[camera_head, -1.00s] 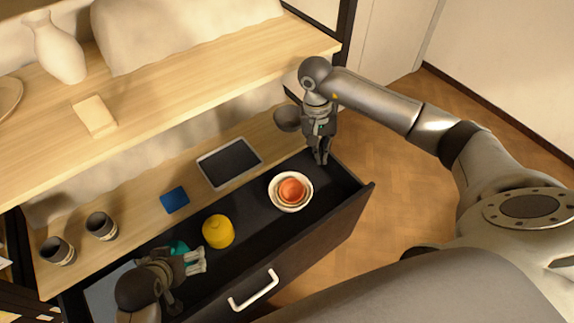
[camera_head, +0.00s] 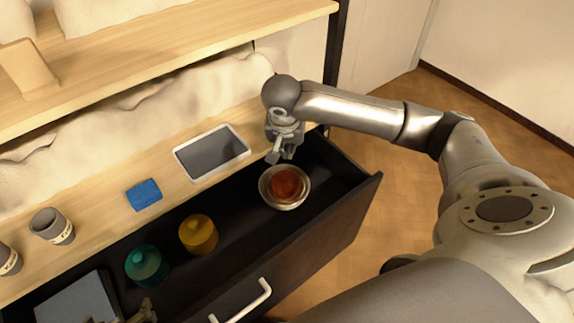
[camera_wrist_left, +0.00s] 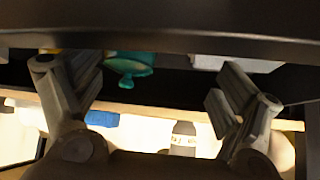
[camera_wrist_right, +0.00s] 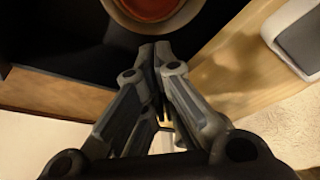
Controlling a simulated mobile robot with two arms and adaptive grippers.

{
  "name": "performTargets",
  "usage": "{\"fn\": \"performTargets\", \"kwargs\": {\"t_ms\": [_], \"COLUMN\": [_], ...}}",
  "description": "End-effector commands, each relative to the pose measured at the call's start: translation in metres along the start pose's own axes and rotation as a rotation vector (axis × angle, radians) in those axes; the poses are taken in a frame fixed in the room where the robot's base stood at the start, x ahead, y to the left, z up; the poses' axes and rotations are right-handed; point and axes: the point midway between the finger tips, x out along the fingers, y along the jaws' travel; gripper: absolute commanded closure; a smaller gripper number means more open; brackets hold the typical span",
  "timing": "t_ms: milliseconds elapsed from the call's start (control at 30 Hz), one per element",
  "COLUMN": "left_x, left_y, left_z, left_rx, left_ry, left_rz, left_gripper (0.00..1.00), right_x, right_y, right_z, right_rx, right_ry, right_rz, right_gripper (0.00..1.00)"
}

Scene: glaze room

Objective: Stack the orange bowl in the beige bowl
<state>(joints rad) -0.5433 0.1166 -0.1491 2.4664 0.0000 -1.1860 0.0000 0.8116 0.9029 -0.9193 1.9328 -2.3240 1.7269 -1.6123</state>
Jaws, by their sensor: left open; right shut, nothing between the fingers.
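The orange bowl (camera_head: 286,184) sits inside a pale beige bowl (camera_head: 272,199) at the right end of the open dark drawer. Part of both shows at the top of the right wrist view, the orange bowl (camera_wrist_right: 150,6) inside the rim. My right gripper (camera_head: 277,156) is shut and empty, just behind the bowls and apart from them; its closed fingers (camera_wrist_right: 160,52) point toward them. My left gripper (camera_wrist_left: 150,92) is open and empty near the drawer's left part; only its tip shows at the bottom of the head view (camera_head: 146,308).
The drawer (camera_head: 330,205) also holds a yellow lidded jar (camera_head: 198,235), a teal jar (camera_head: 147,266) and a grey-blue flat object (camera_head: 78,300). A tablet (camera_head: 212,152), a blue sponge (camera_head: 144,194) and cups (camera_head: 52,226) stand on the counter behind. A shelf (camera_head: 200,35) overhangs it.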

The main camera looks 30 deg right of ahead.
Motion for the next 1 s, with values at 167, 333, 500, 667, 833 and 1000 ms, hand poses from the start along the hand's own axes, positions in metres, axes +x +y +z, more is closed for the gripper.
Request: {"fn": "performTargets", "kwargs": {"t_ms": [167, 333, 500, 667, 833, 1000], "left_x": [0.002, 0.005, 0.004, -0.002, -0.01, -0.016], "left_y": [0.001, 0.004, 0.009, 0.012, 0.015, 0.017], "left_z": [-0.011, -0.036, -0.065, -0.09, -0.111, -0.123], "left_rx": [0.001, 0.003, 0.005, 0.005, 0.005, 0.005], "left_ry": [0.055, 0.176, 0.316, 0.445, 0.559, 0.625], "left_rz": [0.002, 0.009, 0.018, 0.026, 0.032, 0.037], "left_gripper": [0.1, 0.1, 0.1, 0.1, 0.1, 0.1], "right_x": [0.011, 0.032, 0.054, 0.073, 0.089, 0.097], "right_y": [0.0, 0.001, 0.001, 0.0, 0.0, 0.0], "right_z": [0.001, 0.001, 0.002, 0.002, 0.001, 0.001], "right_rx": [0.002, 0.002, 0.002, 0.001, 0.001, 0.001], "right_ry": [-0.001, -0.002, -0.001, -0.002, -0.001, -0.001], "right_rz": [0.001, 0.002, 0.003, 0.002, 0.001, 0.0], "right_gripper": [1.0, 1.0, 1.0, 1.0, 1.0, 1.0]}}
